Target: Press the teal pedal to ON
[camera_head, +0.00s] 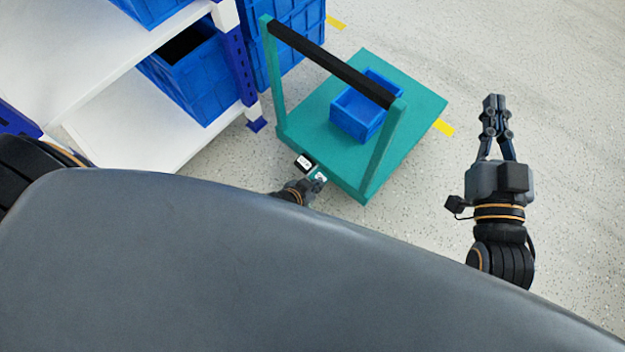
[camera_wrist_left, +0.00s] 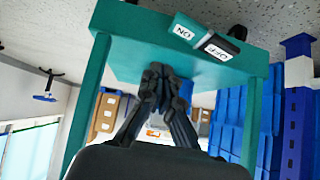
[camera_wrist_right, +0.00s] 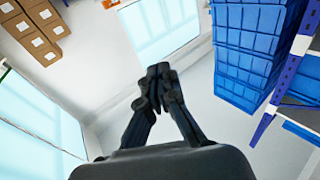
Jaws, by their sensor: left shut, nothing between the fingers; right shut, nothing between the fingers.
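The teal pedal, with a white label reading ON, sits on the near edge of the teal cart (camera_head: 416,99). It shows in the head view (camera_head: 318,174) and in the left wrist view (camera_wrist_left: 186,29). Beside it is a black pedal (camera_head: 303,162) labelled OFF, also in the left wrist view (camera_wrist_left: 219,49). My left gripper (camera_head: 317,184) is shut and empty, right at the teal pedal. In the left wrist view its fingertips (camera_wrist_left: 160,72) overlap the cart's edge below the ON label; I cannot tell whether they touch. My right gripper (camera_head: 493,101) is shut and empty, right of the cart.
A blue bin (camera_head: 357,114) stands on the cart behind its handle frame with a black bar (camera_head: 330,62). A white shelf (camera_head: 140,115) with blue crates (camera_head: 195,75) stands on the left. The floor right of the cart is open.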

